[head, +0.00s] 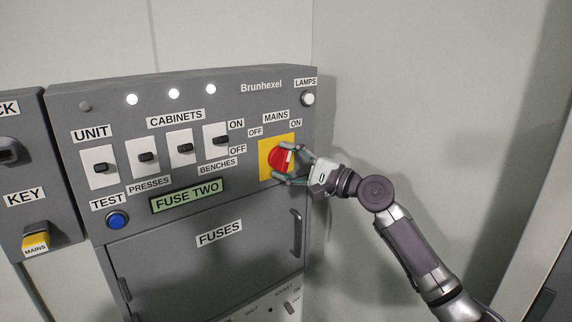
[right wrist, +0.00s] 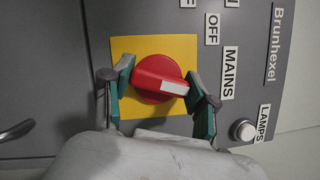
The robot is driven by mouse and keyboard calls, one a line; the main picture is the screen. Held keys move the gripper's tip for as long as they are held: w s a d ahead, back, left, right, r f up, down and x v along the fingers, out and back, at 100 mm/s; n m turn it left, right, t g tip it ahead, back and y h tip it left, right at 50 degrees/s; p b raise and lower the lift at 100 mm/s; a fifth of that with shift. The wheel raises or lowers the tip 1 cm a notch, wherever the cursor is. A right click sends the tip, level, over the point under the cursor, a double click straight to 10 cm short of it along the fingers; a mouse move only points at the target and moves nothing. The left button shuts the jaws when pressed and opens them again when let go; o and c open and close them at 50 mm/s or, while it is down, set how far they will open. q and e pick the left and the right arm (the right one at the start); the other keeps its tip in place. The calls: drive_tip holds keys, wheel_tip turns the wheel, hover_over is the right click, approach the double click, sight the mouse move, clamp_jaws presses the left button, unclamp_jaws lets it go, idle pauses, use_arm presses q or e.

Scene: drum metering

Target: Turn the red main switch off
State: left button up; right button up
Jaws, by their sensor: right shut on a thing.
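The red main switch (head: 281,158) is a round knob on a yellow plate (head: 265,171) under the MAINS label, at the right of the grey panel. Its OFF label is at upper left and its ON label at upper right. In the right wrist view the red knob (right wrist: 150,75) has a white pointer mark, turned to the right and slightly down in that picture. My right gripper (head: 283,168) is shut on the knob. In the right wrist view its fingers (right wrist: 160,88) stand on either side of the knob. My left gripper is not in view.
Several black toggle switches, such as the BENCHES one (head: 219,140), are left of the knob. A LAMPS button (head: 308,99) is above right. The FUSES door (head: 205,250) with its handle is below. A KEY box (head: 25,205) is at far left. Blank wall is right of the panel.

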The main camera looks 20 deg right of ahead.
drive_tip(key=n+g, duration=0.1)
drive_tip(key=n, duration=0.2)
drive_tip(key=shift+h, duration=0.3)
drive_tip(key=shift+r+n+g+h+p, duration=0.1)
drive_tip(key=shift+n+g+h+p, duration=0.25)
drive_tip(key=shift+n+p, duration=0.65)
drive_tip(key=n+h+p, duration=0.1)
drive_tip(key=n+p, duration=0.1)
drive_tip(key=n, duration=0.1)
drive_tip(key=shift+n+g+h, duration=0.35)
drive_tip(key=shift+n, duration=0.05)
drive_tip(key=shift+n+h+p, duration=0.6)
drive_tip(key=shift+n+p, duration=0.4)
drive_tip(key=shift+n, duration=0.1)
drive_tip(key=o, duration=1.2)
drive_tip(key=shift+c, duration=0.2)
